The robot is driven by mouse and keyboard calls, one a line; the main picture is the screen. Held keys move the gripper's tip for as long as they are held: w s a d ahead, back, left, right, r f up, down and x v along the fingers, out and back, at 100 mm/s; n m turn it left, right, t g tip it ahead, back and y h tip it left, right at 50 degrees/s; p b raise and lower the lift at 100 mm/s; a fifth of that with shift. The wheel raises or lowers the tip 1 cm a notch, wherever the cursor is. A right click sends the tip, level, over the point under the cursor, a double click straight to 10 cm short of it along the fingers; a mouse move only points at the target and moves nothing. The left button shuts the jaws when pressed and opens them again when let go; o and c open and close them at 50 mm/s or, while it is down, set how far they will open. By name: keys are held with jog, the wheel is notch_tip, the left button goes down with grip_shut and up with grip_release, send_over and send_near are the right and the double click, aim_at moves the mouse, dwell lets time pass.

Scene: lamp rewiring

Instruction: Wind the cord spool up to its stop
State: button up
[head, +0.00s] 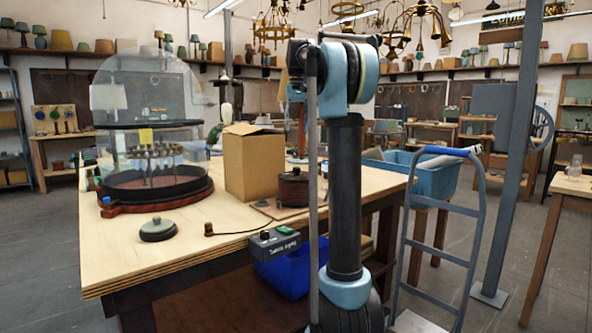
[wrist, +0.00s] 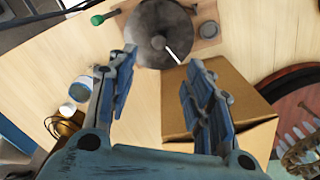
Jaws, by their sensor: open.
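The cord spool (head: 291,189) looks like a dark brown drum with a small knob on top. It stands on a flat wooden base on the workbench, right of the cardboard box. In the wrist view the spool (wrist: 152,30) is a dark grey round shape beyond the fingertips, with a knob near its middle and a thin white strip at its edge. My gripper (wrist: 163,60) is open and empty, its two fingers apart. The spool is ahead of the gap, and I see no contact. In the head view my arm hides the fingers.
The cardboard box (head: 254,163) stands close beside the spool and lies under the right finger in the wrist view (wrist: 235,90). A glass dome (head: 150,115) stands at the left. A grey-green lid-like disc (head: 157,231) and a control box (head: 274,242) are near the front edge.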

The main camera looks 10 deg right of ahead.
jog(key=f, duration=1.1)
jog(key=w+f, duration=0.1)
jog(key=f, duration=0.5)
grip_shut()
